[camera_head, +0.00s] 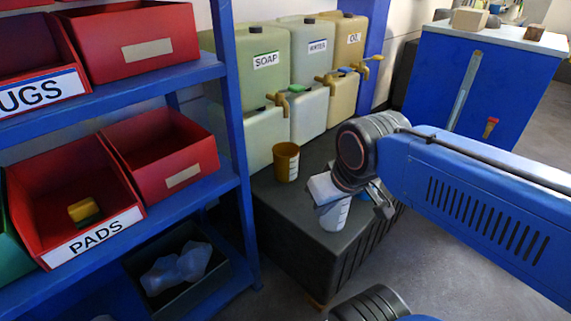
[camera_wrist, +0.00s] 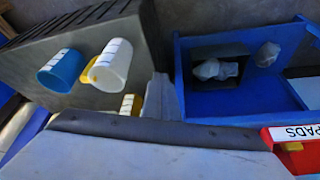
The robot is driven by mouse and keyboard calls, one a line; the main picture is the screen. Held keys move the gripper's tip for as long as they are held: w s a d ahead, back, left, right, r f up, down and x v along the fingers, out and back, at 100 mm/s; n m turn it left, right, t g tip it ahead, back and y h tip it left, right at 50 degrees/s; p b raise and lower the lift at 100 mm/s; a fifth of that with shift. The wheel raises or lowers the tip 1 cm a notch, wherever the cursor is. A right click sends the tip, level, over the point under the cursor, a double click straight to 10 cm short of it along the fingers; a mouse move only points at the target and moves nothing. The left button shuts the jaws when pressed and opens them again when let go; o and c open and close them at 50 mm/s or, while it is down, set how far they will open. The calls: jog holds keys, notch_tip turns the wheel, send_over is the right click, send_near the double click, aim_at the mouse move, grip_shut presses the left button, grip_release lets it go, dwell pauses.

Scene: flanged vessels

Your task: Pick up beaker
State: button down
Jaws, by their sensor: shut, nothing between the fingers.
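Three beakers stand on a dark ribbed crate (camera_head: 285,207). The amber beaker (camera_head: 286,162) stands near its back edge, clear of my gripper. The white beaker (camera_head: 335,217) is partly hidden below my wrist; it also shows in the wrist view (camera_wrist: 114,62), with a yellow part at its side. The blue beaker shows beside it in the wrist view (camera_wrist: 62,71); only a blue sliver shows in the head view. A yellow and white piece (camera_wrist: 127,104), perhaps the amber beaker, is partly hidden by my gripper. My gripper (camera_head: 382,203) is shut and empty, over the crate near the white and blue beakers.
A blue shelf rack (camera_head: 236,120) with red bins stands left of the crate. Labelled jerrycans with taps (camera_head: 263,68) stand behind it. A blue cabinet (camera_head: 480,85) is at the back right. Grey floor lies open to the crate's right.

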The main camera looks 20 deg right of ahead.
jog(key=c, duration=1.8)
grip_release()
jog(key=shift+w, duration=0.15)
jog(key=o, duration=1.7)
jog(key=w, duration=0.2)
jog(key=w+d+m, duration=0.1)
jog(key=w, duration=0.1)
jog(key=w+d+m+h, duration=0.1)
jog(key=w, duration=0.1)
jog(key=shift+w+d+r+g, duration=0.2)
jog(key=shift+r+g, duration=0.1)
jog(key=shift+r, duration=0.05)
jog(key=shift+o, duration=0.2)
jog(key=m+h, duration=0.4)
jog(key=m, duration=0.5)
send_near(287, 149)
jog(key=shift+g, duration=0.4)
jog(key=x, duration=0.6)
jog(key=shift+w+a+f, duration=0.2)
jog(key=shift+w, duration=0.05)
jog(key=shift+w+m, duration=0.1)
jog(key=shift+m, duration=0.2)
jog(key=shift+w+d+f+h, duration=0.15)
jog(key=shift+w+d+f, duration=0.05)
jog(key=shift+d+f, duration=0.2)
jog(key=shift+w+d+f+h, duration=0.15)
jog(key=shift+w+d+f, duration=0.1)
jog(key=shift+f, duration=0.25)
jog(key=shift+x, duration=2.7)
